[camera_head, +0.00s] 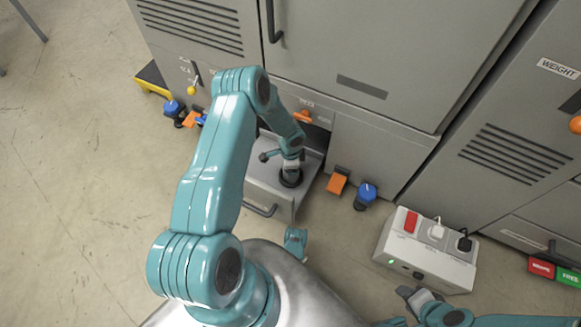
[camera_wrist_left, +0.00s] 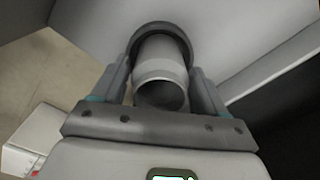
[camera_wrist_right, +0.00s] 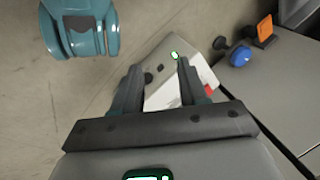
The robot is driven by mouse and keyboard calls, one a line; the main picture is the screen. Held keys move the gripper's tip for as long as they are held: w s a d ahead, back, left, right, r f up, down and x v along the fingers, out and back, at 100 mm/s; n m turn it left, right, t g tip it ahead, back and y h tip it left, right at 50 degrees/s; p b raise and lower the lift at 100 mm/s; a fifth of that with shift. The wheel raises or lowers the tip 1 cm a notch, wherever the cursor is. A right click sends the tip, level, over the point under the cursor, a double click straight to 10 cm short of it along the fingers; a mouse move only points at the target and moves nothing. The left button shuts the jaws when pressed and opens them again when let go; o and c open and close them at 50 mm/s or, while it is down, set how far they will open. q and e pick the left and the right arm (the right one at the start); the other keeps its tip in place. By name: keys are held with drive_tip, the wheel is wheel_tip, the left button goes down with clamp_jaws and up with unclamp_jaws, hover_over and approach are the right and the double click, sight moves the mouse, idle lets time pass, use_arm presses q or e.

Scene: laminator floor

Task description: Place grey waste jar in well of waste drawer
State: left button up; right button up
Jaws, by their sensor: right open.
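The waste drawer (camera_head: 270,190) is pulled out low in the grey cabinet, and its dark round well (camera_head: 290,179) shows under my left gripper (camera_head: 291,163). In the left wrist view, the grey waste jar (camera_wrist_left: 161,70) lies between the fingers of my left gripper (camera_wrist_left: 163,85), which look closed against its sides. The jar's far end is inside the dark ring of the well (camera_wrist_left: 160,27); how deep it sits is hidden. My right gripper (camera_wrist_right: 158,85) is open and empty, away from the drawer; it also shows at the lower right of the head view (camera_head: 408,293).
A white power box (camera_head: 425,250) with a red switch and plugs stands on the floor right of the drawer, beyond my right gripper. An orange pedal (camera_head: 337,184) and a blue knob (camera_head: 366,194) lie between them.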

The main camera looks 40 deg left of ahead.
use_arm(q)
drive_tip(key=shift+o, duration=0.6)
drive_tip(key=shift+r, duration=0.15)
use_arm(e)
drive_tip(key=shift+r, duration=0.15)
use_arm(q)
drive_tip(key=shift+r+p, duration=0.35)
drive_tip(key=shift+p, duration=0.05)
wheel_tip(320, 180, up, 11)
drive_tip(key=p, duration=0.5)
drive_tip(key=s+d+r+n+h, duration=0.1)
drive_tip(key=s+d+n+h, duration=0.1)
drive_tip(key=d, duration=0.6)
drive_tip(key=s+d+r+n+h, duration=0.1)
drive_tip(key=s+d+n, duration=0.15)
drive_tip(key=d, duration=0.55)
drive_tip(key=s+d+r+n, duration=0.3)
drive_tip(key=s+d+n, duration=0.3)
drive_tip(key=s+d, duration=0.2)
drive_tip(key=shift+s+d+r+t+h, duration=0.25)
drive_tip(key=shift+s+t+h, duration=0.15)
drive_tip(key=shift+s, duration=0.4)
use_arm(e)
drive_tip(key=s+r+g, duration=0.1)
drive_tip(key=s+r, duration=0.2)
drive_tip(key=r, duration=0.2)
drive_tip(key=shift+s+a+r, duration=0.3)
drive_tip(key=shift+a, duration=0.15)
